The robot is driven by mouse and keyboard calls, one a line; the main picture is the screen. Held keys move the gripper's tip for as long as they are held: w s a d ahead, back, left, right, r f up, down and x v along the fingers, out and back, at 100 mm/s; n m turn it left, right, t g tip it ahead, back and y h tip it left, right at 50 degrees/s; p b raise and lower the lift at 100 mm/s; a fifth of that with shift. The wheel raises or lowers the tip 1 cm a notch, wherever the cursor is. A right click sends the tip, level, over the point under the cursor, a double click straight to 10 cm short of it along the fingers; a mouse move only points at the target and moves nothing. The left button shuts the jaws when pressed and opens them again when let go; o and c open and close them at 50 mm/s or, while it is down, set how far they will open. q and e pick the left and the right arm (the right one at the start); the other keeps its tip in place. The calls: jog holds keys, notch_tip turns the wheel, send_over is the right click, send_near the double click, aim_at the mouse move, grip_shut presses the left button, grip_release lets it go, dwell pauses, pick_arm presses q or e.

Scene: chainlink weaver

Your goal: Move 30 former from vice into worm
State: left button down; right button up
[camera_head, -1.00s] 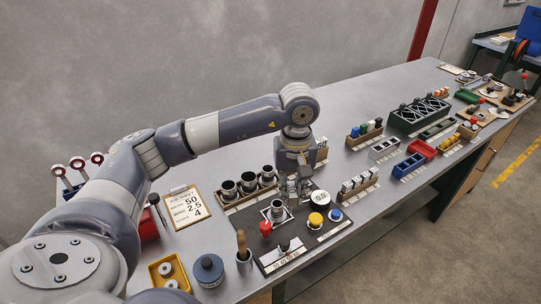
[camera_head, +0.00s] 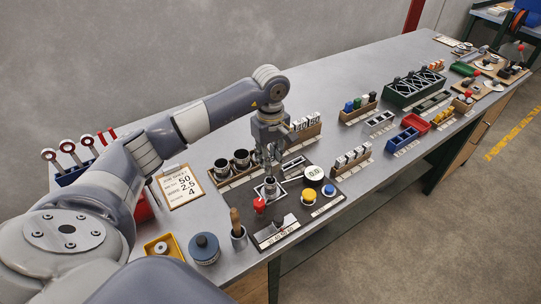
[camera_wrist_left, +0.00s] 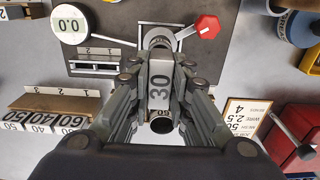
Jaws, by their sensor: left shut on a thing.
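My left gripper (camera_head: 268,160) points down over the dark panel and is shut on the 30 former, a pale block (camera_wrist_left: 159,82) marked "30" between the fingers in the left wrist view. Just below the gripper, a metal cup, likely the worm (camera_head: 271,187), stands in a pale square frame; it also shows in the left wrist view (camera_wrist_left: 158,38). The former's lower end is close to this cup; I cannot tell whether it is inside. A slotted metal fixture, possibly the vice (camera_head: 293,166), lies right of the gripper, also in the left wrist view (camera_wrist_left: 97,69). My right gripper is not in view.
A rack of metal cups (camera_head: 222,169) stands behind the panel, partly hidden by the gripper. A red knob (camera_head: 260,204), yellow button (camera_head: 308,196) and white dial (camera_head: 313,175) surround the cup. A former rack (camera_head: 302,136) stands behind. A job sheet (camera_head: 181,187) lies left.

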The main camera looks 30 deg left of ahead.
aim_at(271, 180)
pick_arm(q)
notch_tip(271, 180, down, 4)
jog(key=b, duration=0.2)
jog(key=shift+b, duration=0.35)
jog(key=shift+f+b, duration=0.6)
jog(key=shift+f, duration=0.1)
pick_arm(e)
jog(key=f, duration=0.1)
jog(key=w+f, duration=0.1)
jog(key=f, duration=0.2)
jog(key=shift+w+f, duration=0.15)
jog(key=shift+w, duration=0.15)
pick_arm(q)
jog(key=c, duration=1.4)
grip_release()
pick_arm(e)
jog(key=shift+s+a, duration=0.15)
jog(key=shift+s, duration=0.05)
pick_arm(q)
jog(key=shift+r, duration=0.1)
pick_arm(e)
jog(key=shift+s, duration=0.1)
pick_arm(q)
notch_tip(271, 180, up, 12)
jog(key=shift+f, duration=0.1)
